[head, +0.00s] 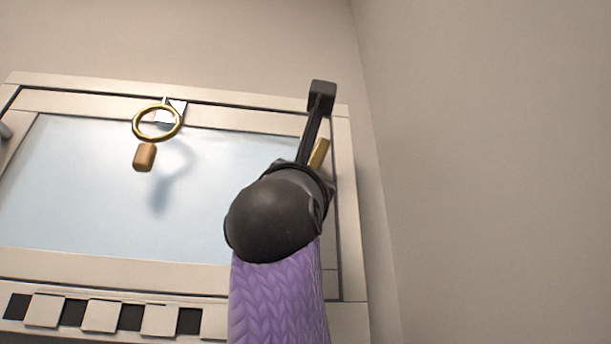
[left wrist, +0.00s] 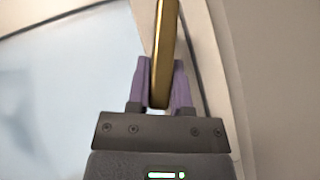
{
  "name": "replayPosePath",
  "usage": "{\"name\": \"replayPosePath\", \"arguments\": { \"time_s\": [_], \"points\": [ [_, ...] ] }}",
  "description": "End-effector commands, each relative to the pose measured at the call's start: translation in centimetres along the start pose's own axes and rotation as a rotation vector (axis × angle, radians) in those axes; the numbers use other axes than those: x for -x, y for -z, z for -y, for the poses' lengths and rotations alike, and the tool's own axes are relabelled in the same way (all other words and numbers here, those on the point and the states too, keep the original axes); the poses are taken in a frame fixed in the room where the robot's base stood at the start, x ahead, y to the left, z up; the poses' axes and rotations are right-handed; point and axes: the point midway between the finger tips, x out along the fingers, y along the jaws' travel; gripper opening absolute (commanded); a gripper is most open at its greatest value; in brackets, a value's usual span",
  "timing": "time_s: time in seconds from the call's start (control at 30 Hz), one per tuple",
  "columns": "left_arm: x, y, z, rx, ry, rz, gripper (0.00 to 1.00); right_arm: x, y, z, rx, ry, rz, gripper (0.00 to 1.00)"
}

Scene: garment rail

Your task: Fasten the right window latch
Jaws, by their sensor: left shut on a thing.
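The right window latch shows in the head view as a short gold lever (head: 319,153) on the right side of the window frame, partly hidden by my left arm. In the left wrist view the gold bar (left wrist: 165,40) stands nearly upright between the purple fingers of my left gripper (left wrist: 162,78), which is shut on it. In the head view my left arm rises from the bottom with a purple sleeve and dark wrist; its fingertips are hidden behind the wrist. Whether the latch is engaged with the frame cannot be seen. My right gripper is not in view.
The window's pale frame (head: 130,268) surrounds a light blue pane (head: 90,190). A gold ring (head: 135,117) with a wooden tag (head: 145,157) hangs before its upper part. A checkered strip (head: 101,316) runs below. Plain wall (head: 490,170) lies right, with free room before it.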

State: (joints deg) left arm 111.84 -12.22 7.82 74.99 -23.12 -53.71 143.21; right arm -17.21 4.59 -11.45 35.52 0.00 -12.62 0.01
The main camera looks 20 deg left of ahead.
Motion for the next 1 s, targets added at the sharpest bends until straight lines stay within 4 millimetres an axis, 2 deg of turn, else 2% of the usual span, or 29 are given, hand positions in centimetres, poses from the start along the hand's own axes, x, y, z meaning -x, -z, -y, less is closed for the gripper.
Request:
{"name": "replayPosePath", "arguments": {
  "time_s": [0.1,0.4,1.0],
  "points": [
    [-0.1,-0.3,0.0,0.058,-0.057,0.005,0.0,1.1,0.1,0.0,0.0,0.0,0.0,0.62],
    [0.0,-0.2,0.2,0.156,-0.16,0.006,0.0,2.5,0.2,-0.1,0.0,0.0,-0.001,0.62],
    [0.1,-0.2,0.3,0.193,-0.199,0.009,0.0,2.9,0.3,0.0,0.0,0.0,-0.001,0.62]
  ]
}}
